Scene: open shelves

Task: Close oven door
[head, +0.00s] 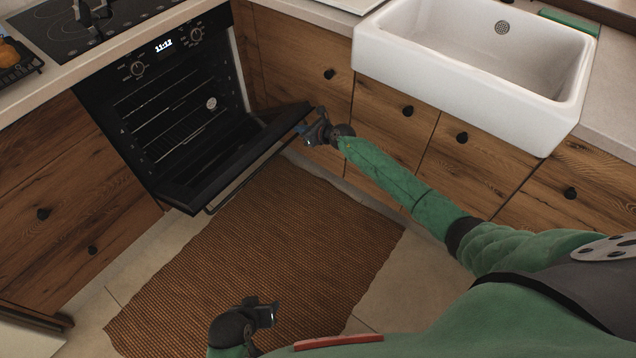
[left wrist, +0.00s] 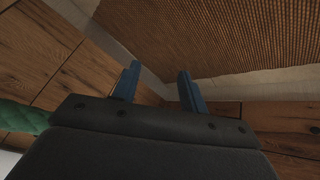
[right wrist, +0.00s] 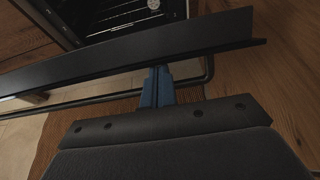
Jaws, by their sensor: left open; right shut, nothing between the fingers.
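The black oven (head: 180,105) stands open under the counter at the left. Its door (head: 235,158) is swung down, and I see the racks inside. The door's thin bar handle (head: 262,178) runs along its outer edge. My right gripper (head: 309,127) is at the door's right end, close to its outer edge. In the right wrist view its blue fingers (right wrist: 158,88) are together and empty, reaching the door's edge (right wrist: 130,52) near the handle bar; I cannot tell if they touch. My left gripper (head: 270,312) is open and empty above the floor; its fingers (left wrist: 158,85) show apart.
A woven brown mat (head: 260,260) lies on the tiled floor in front of the oven. Wooden cabinets (head: 390,125) with black knobs and a white sink (head: 470,60) are at the right. Wooden drawers (head: 65,200) are left of the oven, and a cooktop (head: 85,30) is above it.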

